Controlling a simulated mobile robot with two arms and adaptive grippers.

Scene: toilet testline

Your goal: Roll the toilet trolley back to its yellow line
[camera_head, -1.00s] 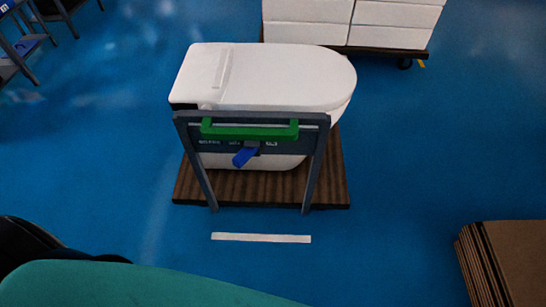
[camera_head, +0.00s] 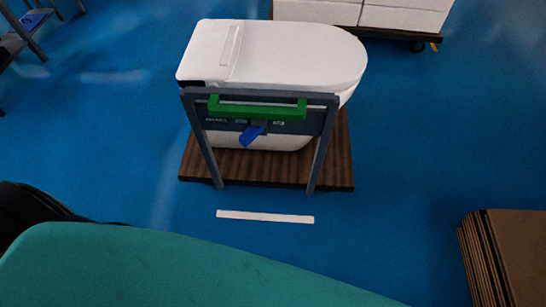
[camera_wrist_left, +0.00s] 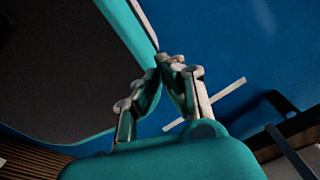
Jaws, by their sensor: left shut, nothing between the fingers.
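The line also shows in the left wrist view (camera_wrist_left: 205,107). My left gripper (camera_wrist_left: 163,62) is shut and empty in the left wrist view, apart from the handle. Neither gripper shows in the head view.
Another trolley with white boxes (camera_head: 405,18) stands behind the toilet. Stacked cardboard (camera_head: 510,255) stands at the lower right. Dark metal legs (camera_head: 30,30) show at the upper left. Blue floor is clear on both sides of the trolley.

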